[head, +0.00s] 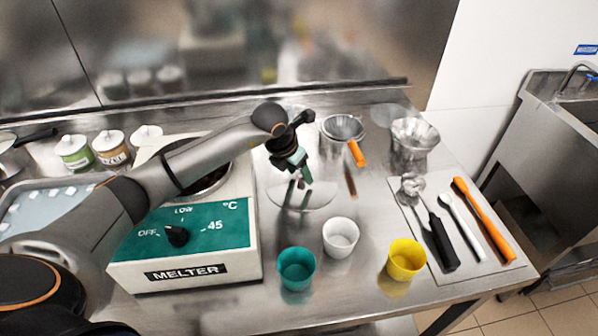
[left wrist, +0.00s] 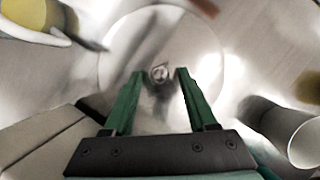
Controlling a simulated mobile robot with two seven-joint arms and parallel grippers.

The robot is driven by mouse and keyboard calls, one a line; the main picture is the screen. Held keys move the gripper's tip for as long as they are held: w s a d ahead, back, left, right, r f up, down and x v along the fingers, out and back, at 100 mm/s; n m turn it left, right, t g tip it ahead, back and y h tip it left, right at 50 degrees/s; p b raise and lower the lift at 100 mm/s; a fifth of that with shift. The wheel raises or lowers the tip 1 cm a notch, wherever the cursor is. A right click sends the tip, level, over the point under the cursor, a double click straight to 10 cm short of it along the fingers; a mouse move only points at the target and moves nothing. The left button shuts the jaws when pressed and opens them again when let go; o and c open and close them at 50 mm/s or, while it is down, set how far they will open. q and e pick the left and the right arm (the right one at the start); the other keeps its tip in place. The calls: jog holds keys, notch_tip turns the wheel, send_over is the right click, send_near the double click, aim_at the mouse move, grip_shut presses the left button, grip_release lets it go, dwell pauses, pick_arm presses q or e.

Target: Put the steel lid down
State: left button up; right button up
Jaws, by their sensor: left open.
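The steel lid (head: 322,194) is a thin round disc lying flat on the steel table, right of the melter. In the left wrist view the lid (left wrist: 205,65) shows below my fingers, with its small knob (left wrist: 160,73) near its middle. My left gripper (head: 303,176) is over the lid, pointing down. In the left wrist view its green fingers (left wrist: 159,73) are apart, with the knob seen between their tips and a gap on both sides. Whether the fingertips are level with the knob or above it, I cannot tell. My right gripper is not in view.
The melter (head: 184,262) stands left of the lid. Green (head: 296,270), white (head: 341,238) and yellow (head: 405,261) cups stand in front and to the right. Utensils rest on a mat (head: 478,262) at right.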

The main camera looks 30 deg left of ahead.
pick_arm(q)
jog(key=b+v, duration=0.1)
jog(key=v, duration=1)
jog(key=shift+r, duration=0.3)
jog(key=shift+s, duration=0.15)
